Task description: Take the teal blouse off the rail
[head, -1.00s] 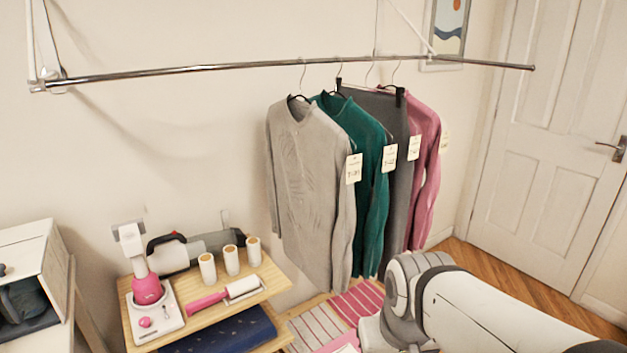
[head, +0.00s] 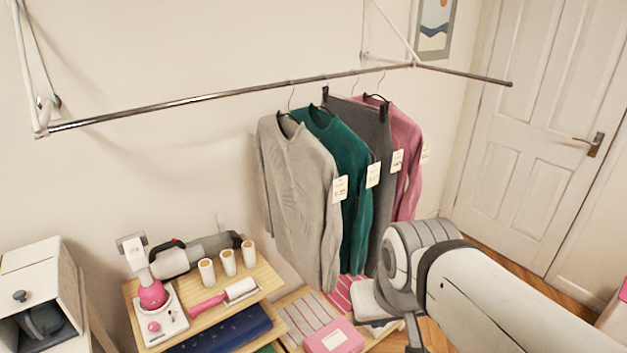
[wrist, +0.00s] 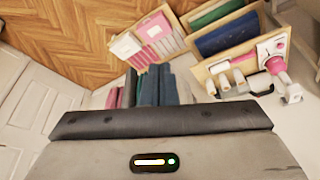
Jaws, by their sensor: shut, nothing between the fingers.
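The teal blouse (head: 343,150) hangs from the rail (head: 215,96) in the head view. It is between a light grey top (head: 295,175) in front and a dark grey garment (head: 372,125) behind. The light grey top hides much of its body, and a white tag (head: 373,175) hangs at its sleeve. My gripper (wrist: 160,122) shows as a dark edge low in the wrist view; it is shut and empty. In the head view my arm's end is below and right of the garments, apart from the blouse.
A pink top (head: 405,150) hangs at the row's far end. Below left stands a wooden shelf unit (head: 262,312) with a steamer, rollers and spools. A pink box (head: 334,338) lies on a low shelf. The rail's left part is bare. A door (head: 535,130) is at right.

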